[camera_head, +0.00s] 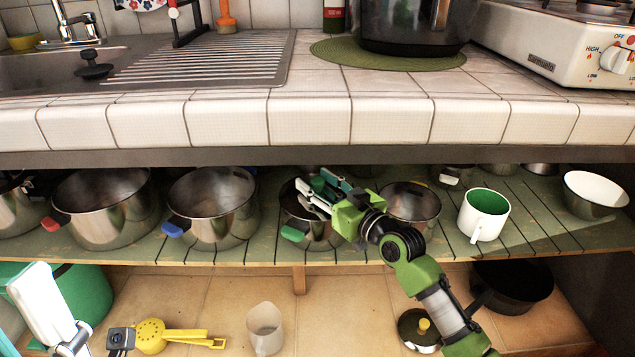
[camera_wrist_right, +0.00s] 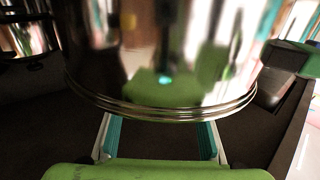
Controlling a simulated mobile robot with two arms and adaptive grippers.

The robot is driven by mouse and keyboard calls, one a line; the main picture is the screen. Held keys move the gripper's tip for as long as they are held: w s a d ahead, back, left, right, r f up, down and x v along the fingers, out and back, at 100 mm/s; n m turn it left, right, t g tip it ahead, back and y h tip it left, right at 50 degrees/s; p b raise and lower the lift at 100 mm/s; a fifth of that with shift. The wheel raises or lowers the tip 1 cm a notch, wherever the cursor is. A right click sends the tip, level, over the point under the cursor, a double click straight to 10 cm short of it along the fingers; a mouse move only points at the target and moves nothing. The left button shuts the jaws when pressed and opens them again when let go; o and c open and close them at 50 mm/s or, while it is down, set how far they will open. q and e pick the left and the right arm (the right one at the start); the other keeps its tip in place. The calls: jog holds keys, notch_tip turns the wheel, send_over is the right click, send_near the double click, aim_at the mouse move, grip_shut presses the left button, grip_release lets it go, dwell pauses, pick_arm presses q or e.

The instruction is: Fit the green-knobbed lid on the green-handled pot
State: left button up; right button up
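The green-handled pot (camera_head: 318,240) stands on the slatted shelf under the counter, its green handle (camera_head: 293,233) at its left. My right gripper (camera_head: 322,193) is over this pot and hides much of its opening. In the right wrist view, the shiny pot wall (camera_wrist_right: 165,75) and its rim fill the upper part, with the green handle (camera_wrist_right: 290,57) at right. My right fingers (camera_wrist_right: 160,137) are spread apart there; the rim hides their tips. I cannot make out a green-knobbed lid. White parts of my left gripper (camera_head: 55,318) show at lower left; its opening is unclear.
A blue-handled pot (camera_head: 213,222) and a red-handled pot (camera_head: 105,222) stand to the left. The counter edge (camera_head: 310,122) overhangs closely. A yellow-knobbed lid (camera_head: 418,333) is below.

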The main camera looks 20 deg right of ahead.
jog(key=shift+s, duration=0.1)
jog(key=v, duration=1.1)
jog(key=shift+s+d, duration=0.15)
jog(key=shift+s, duration=0.25)
